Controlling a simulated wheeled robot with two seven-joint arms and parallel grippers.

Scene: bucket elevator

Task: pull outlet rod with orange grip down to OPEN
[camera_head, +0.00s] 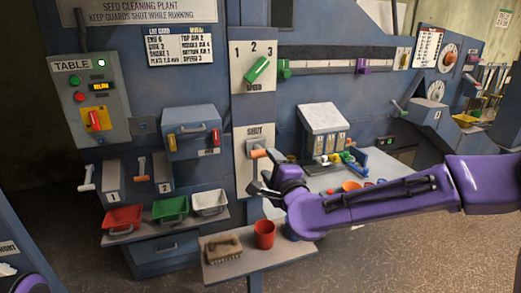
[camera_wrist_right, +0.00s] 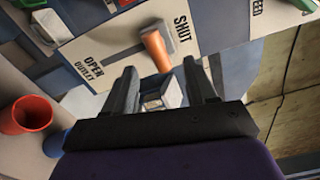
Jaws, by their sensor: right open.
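The outlet rod's orange grip (camera_head: 258,153) sticks out from a white plate (camera_head: 246,178) at its SHUT end in the head view. In the right wrist view the orange grip (camera_wrist_right: 156,52) stands near the word SHUT, with OPEN OUTLET printed at the plate's other end. My right gripper (camera_head: 262,184) is open and empty, just below the grip in the head view. In the right wrist view its fingertips (camera_wrist_right: 160,68) point toward the grip, which shows just beyond the gap between them. No contact can be made out. My left gripper is not in view.
A green speed lever (camera_head: 258,69) sits above the plate. Red, green and white trays (camera_head: 170,208) line a shelf at left. A red cup (camera_head: 264,234) and a brush (camera_head: 223,249) stand on a low shelf below my right gripper.

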